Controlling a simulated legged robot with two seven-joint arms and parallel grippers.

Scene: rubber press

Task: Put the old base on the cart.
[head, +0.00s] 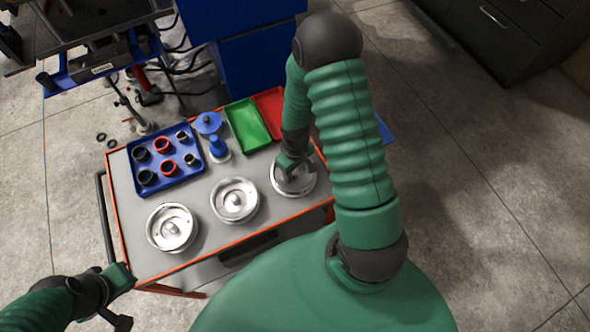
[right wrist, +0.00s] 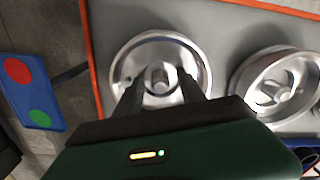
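Three round silver metal bases stand in a row on the grey-topped cart (head: 190,262): a left one (head: 172,228), a middle one (head: 235,201) and a right one (head: 297,183). They look alike, so I cannot tell the old one by looks. My right gripper (head: 287,170) is down at the right base, partly hiding it. In the right wrist view, its two fingers (right wrist: 160,92) are apart, on either side of that base's central hub (right wrist: 159,77), with gaps visible. The base appears to rest on the cart top. My left gripper (head: 126,291) is off the cart's front-left corner; its fingers are unclear.
A blue tray (head: 167,183) with black and red rings, a blue stand (head: 214,137), a green bin (head: 247,125) and a red bin (head: 272,108) are on the cart. A blue panel with red and green discs (right wrist: 28,92) is beside the cart. Machinery (head: 95,65) stands behind.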

